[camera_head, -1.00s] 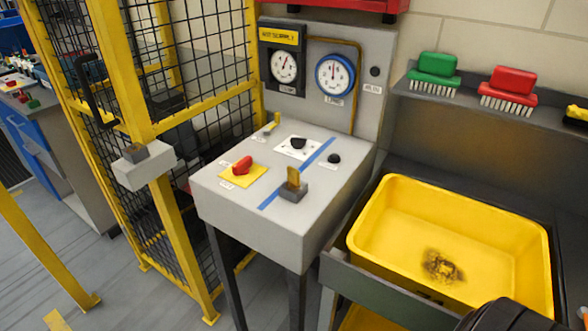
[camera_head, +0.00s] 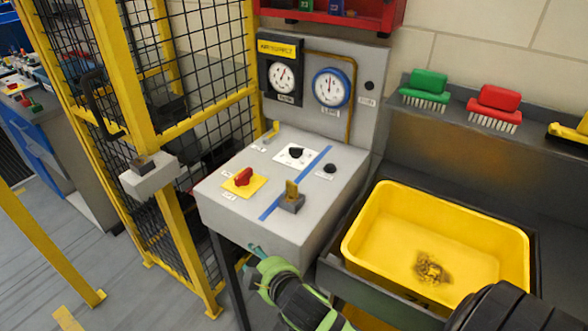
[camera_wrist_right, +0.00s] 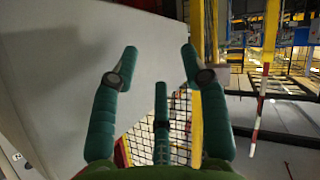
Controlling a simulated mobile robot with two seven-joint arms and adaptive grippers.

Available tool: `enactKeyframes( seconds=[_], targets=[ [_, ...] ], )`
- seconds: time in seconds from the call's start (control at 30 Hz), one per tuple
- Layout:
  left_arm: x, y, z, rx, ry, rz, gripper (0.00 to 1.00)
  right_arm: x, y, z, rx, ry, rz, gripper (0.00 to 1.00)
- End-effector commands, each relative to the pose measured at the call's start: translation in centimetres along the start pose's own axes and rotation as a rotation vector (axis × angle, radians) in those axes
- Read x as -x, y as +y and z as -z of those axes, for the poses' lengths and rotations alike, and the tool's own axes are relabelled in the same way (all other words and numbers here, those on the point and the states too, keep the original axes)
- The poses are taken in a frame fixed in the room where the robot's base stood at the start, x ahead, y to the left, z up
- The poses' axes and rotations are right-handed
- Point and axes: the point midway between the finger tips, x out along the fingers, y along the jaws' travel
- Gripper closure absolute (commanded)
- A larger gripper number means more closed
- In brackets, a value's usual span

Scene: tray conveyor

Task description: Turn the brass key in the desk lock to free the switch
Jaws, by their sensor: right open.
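The brass key (camera_head: 291,188) stands upright in the grey lock block (camera_head: 291,205) near the front right of the desk's top. A red rotary switch (camera_head: 243,177) sits on a yellow plate to its left, and a black knob (camera_head: 296,153) sits on a white plate behind. My right gripper (camera_head: 257,250), green, is in front of the desk's front face, lower than the key and to its left. The right wrist view shows its fingers (camera_wrist_right: 158,66) apart with nothing between them, beside a pale grey surface. The key is not visible there. My left gripper is out of view.
The grey desk (camera_head: 300,227) has a gauge panel (camera_head: 320,60) at its back. A yellow tub (camera_head: 370,222) stands close on the right, and a yellow mesh guard (camera_head: 200,100) on the left. A small black button (camera_head: 330,168) lies behind the key.

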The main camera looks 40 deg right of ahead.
Motion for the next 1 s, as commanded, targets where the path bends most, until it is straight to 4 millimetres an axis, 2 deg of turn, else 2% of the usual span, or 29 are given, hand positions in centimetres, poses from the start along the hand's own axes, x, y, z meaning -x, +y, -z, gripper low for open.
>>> enactKeyframes(
  seconds=[0.03,0.1,0.17,0.27,0.37,0.4,0.5,0.6,0.7,0.77,0.83,0.93,1.0],
  targets=[
    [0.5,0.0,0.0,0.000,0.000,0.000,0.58,1.4,1.0,2.3,-0.002,0.039,-0.016,0.55],
    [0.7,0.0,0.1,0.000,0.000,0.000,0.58,2.6,2.1,5.0,0.007,0.098,-0.042,0.55],
    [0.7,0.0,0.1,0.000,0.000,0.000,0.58,2.9,3.0,7.6,0.036,0.180,-0.069,0.55],
    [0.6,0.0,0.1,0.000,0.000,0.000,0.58,3.0,4.0,12.7,0.120,0.364,-0.117,0.55],
    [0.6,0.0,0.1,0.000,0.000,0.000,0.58,4.1,4.3,18.9,0.252,0.604,-0.164,0.55],
    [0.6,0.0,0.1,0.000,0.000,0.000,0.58,5.0,4.1,21.6,0.321,0.716,-0.180,0.55],
    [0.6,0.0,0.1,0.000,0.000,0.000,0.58,7.9,2.5,27.6,0.538,1.008,-0.199,0.55],
    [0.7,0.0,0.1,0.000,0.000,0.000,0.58,10.9,-0.5,30.9,0.797,1.266,-0.177,0.55],
    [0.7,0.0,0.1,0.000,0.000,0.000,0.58,12.7,-3.7,31.5,1.096,1.470,-0.111,0.55],
    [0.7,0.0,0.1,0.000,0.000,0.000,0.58,13.0,-5.2,30.6,1.290,1.555,-0.047,0.55],
    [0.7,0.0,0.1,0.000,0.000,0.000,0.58,12.4,-6.3,28.8,1.529,1.612,0.049,0.55],
    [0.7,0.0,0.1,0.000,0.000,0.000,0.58,10.3,-5.7,25.1,1.875,1.601,0.231,0.55],
    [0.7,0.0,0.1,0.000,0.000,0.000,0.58,8.3,-3.5,22.2,2.107,1.518,0.389,0.55]
  ],
)
